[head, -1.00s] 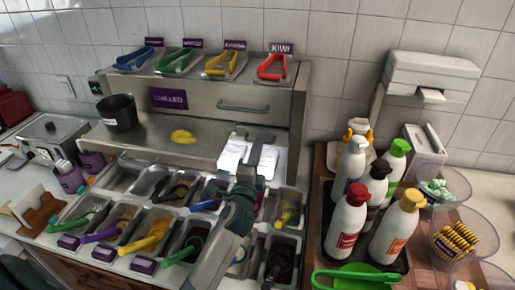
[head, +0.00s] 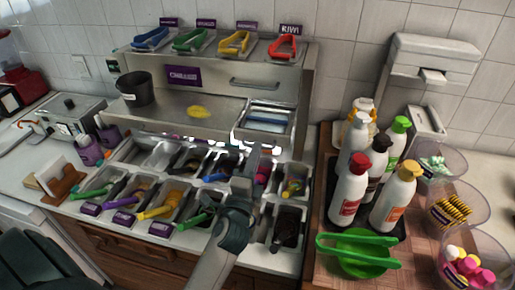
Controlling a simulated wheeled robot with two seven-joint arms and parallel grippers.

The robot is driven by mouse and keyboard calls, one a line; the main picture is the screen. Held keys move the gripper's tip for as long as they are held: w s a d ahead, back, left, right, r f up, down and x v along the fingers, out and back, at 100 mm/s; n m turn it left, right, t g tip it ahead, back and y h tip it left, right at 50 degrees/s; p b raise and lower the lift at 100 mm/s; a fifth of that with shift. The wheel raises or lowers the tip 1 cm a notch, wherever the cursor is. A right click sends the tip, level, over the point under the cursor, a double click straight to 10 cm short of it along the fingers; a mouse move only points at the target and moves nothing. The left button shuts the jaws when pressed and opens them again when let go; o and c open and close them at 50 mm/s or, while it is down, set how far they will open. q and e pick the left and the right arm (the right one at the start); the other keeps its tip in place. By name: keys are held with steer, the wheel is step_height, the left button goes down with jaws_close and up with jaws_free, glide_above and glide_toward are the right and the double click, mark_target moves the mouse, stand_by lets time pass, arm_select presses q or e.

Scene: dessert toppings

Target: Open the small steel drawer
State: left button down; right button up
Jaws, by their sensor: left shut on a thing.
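The small steel drawer (head: 292,116) is at the right end of the steel unit's lower shelf in the head view. It stands pulled out toward me, with its inside and a bluish flat content showing from above. My left gripper (head: 256,150) is at the front of the drawer, shut on it, most likely at its handle. The gripper and bright glare hide the handle and the fingertips. My right gripper is not in view.
Topping bins with coloured utensils (head: 163,203) lie below and left of my gripper. Sauce bottles (head: 347,190) and a green bowl (head: 358,258) stand at right. A black pot (head: 135,88) and a yellow item (head: 197,112) are on the shelf.

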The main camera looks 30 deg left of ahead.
arm_select(q)
steer(key=c, duration=1.9)
jaws_free()
steer(key=shift+o, duration=0.2)
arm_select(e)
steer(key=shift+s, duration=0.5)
arm_select(q)
steer(key=shift+s, duration=0.1)
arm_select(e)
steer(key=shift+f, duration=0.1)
